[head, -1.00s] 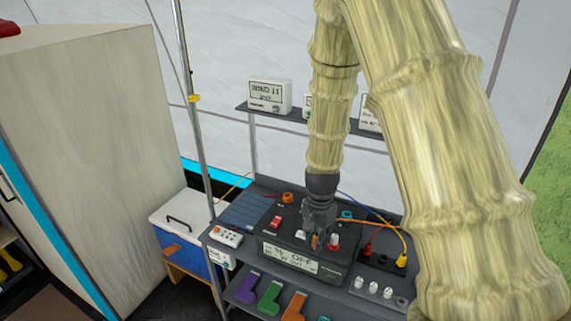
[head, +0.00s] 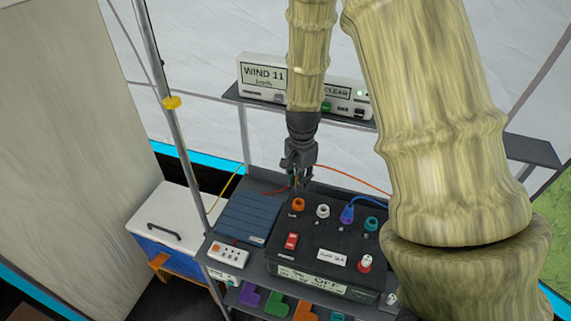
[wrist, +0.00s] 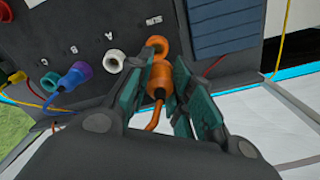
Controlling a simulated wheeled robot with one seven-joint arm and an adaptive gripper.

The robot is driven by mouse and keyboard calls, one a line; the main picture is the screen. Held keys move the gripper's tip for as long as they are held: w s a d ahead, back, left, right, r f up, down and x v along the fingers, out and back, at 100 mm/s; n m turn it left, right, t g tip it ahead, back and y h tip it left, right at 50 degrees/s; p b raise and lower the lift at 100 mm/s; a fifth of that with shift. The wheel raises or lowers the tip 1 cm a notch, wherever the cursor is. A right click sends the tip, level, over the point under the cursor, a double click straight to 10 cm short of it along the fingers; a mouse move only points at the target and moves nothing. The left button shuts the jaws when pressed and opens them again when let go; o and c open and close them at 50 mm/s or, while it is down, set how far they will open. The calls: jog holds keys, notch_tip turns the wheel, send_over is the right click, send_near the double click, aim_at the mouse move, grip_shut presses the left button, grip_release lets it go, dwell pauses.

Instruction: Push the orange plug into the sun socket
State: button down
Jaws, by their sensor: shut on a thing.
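My gripper (head: 294,184) is just behind the orange sun socket (head: 298,205) at the back left of the black power box (head: 325,238). In the wrist view my gripper (wrist: 172,90) is shut on the orange plug (wrist: 158,83), its teal pads on either side and an orange cord trailing from it. The plug is close to the orange socket (wrist: 157,45), labelled SUN, and roughly lined up with it. I cannot tell whether they touch. In the head view the plug is mostly hidden by the fingers.
To the right of the sun socket are a white socket (head: 323,211), a blue plug (head: 347,214) in its socket, and a teal socket (head: 371,223). A blue panel (head: 247,218) lies left of the box. A shelf with display boxes (head: 264,76) is behind; a pole (head: 175,120) stands left.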

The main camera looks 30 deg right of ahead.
jog(key=shift+w, duration=0.15)
jog(key=shift+s+a+f+b, duration=0.1)
jog(key=shift+s+f+b, duration=0.05)
jog(key=shift+s+b, duration=0.85)
jog(key=shift+s+f, duration=0.2)
jog(key=shift+s, duration=0.1)
jog(key=w+f+b, duration=0.1)
jog(key=w+f, duration=0.1)
jog(key=f, duration=0.1)
jog(key=shift+w+b, duration=0.2)
jog(key=shift+b, duration=0.15)
jog(key=shift+s+r, duration=0.15)
jog(key=shift+s, duration=0.55)
jog(key=shift+w+f, duration=0.25)
jog(key=shift+w, duration=0.15)
jog(key=shift+s+r, duration=0.2)
jog(key=shift+s, duration=0.05)
jog(key=shift+w+f, duration=0.1)
jog(key=shift+w, duration=0.05)
